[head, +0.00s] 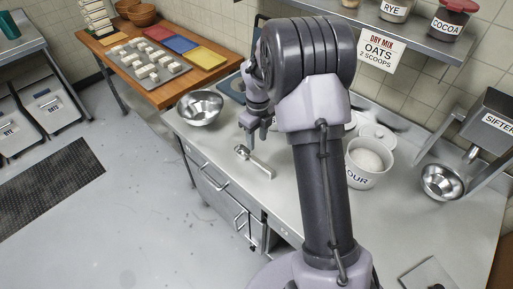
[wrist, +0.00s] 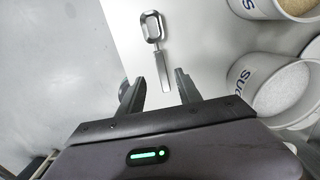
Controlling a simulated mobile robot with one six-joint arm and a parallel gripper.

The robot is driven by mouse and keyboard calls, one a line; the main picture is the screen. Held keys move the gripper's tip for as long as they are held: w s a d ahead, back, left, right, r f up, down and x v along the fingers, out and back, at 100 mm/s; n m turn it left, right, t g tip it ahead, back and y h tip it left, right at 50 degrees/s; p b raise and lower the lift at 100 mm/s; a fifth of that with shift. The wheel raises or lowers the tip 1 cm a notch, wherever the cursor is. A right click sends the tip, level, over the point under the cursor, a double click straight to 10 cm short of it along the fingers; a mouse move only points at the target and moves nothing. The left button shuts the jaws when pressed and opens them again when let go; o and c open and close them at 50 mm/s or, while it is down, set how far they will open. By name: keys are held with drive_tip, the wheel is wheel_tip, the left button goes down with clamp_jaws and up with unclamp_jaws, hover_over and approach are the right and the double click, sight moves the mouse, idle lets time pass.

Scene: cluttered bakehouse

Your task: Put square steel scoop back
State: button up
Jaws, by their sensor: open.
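The steel scoop (head: 260,165) lies flat on the steel counter (head: 225,160). In the wrist view the scoop (wrist: 165,72) has a squarish head at the top and a straight handle pointing down toward my fingers. My gripper (head: 255,137) is open and empty, above the counter just behind the scoop in the head view. In the wrist view my gripper (wrist: 161,85) has its two fingers apart, with the handle's end showing between their tips. The scoop appears lower than the fingers and not held. I cannot tell the exact height gap.
A flour tub (head: 366,180) stands right of my arm. White-labelled tubs (wrist: 285,88) fill the wrist view's right side. A steel bowl (head: 200,108) sits left near the counter edge. A sifter (head: 490,120) stands over another bowl (head: 442,182). Jars (head: 450,20) and an oats sign (head: 380,50) are above.

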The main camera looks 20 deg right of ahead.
drive_tip(key=s+a+r+n+t, duration=0.2)
drive_tip(key=s+a+r+n, duration=0.4)
drive_tip(key=r, duration=0.4)
drive_tip(key=s+a+r+n+t, duration=0.1)
drive_tip(key=s+a+r+n, duration=0.2)
drive_tip(key=s+r+n, duration=0.45)
drive_tip(key=s+a+r+n+t+y, duration=0.1)
drive_tip(key=s+a+r+n, duration=0.1)
drive_tip(key=s+n, duration=0.4)
drive_tip(key=s+a+r+n+t+y, duration=0.1)
drive_tip(key=s+a+r+n, duration=0.1)
drive_tip(key=s+n, duration=0.5)
drive_tip(key=shift+s+a+n+t, duration=0.2)
drive_tip(key=shift+a+n+t, duration=0.15)
drive_tip(key=shift+a, duration=0.5)
drive_tip(key=shift+r, duration=0.1)
